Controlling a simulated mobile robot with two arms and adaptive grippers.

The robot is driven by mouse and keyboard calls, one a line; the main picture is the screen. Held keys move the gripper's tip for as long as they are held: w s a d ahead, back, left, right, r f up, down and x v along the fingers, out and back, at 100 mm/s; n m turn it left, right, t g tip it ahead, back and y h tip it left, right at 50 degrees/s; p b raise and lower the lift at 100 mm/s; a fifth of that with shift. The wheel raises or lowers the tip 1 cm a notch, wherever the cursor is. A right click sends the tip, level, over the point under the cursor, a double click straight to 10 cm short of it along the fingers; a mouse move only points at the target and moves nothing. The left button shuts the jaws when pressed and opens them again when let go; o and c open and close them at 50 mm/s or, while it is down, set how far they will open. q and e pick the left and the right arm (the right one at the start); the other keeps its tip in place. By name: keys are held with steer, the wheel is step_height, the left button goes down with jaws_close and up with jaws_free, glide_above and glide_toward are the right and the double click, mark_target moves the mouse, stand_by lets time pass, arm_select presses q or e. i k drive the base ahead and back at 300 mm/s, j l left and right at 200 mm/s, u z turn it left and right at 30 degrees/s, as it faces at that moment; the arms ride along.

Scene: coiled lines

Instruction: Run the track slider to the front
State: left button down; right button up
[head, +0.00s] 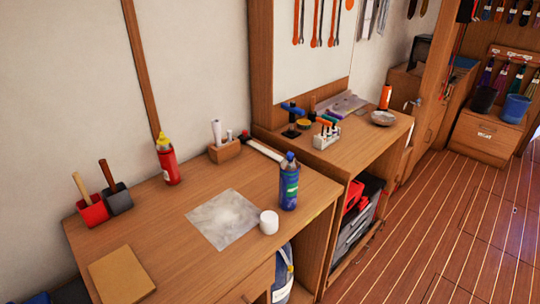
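I cannot make out a track slider for certain. A short pale bar (265,150) with a dark and red end lies at the back right of the near workbench (150,230), partly hidden behind a blue spray can (289,185). I cannot tell whether this bar is a track. Neither of my grippers is in view.
The near bench holds a red bottle (167,160), red and dark scoops (92,210), a grey sheet (223,218), a white jar (269,222) and a brown pad (121,275). A second bench (350,150) stands beyond. Plank floor (450,230) lies clear at right.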

mark_target(245, 137)
steer(key=i+l, duration=0.25)
steer(key=l, duration=0.15)
steer(key=i+l+u, duration=0.1)
steer(key=i+l, duration=0.15)
steer(key=l, duration=0.15)
steer(key=i+l, duration=0.2)
steer(key=l, duration=0.2)
steer(key=i+u, duration=0.05)
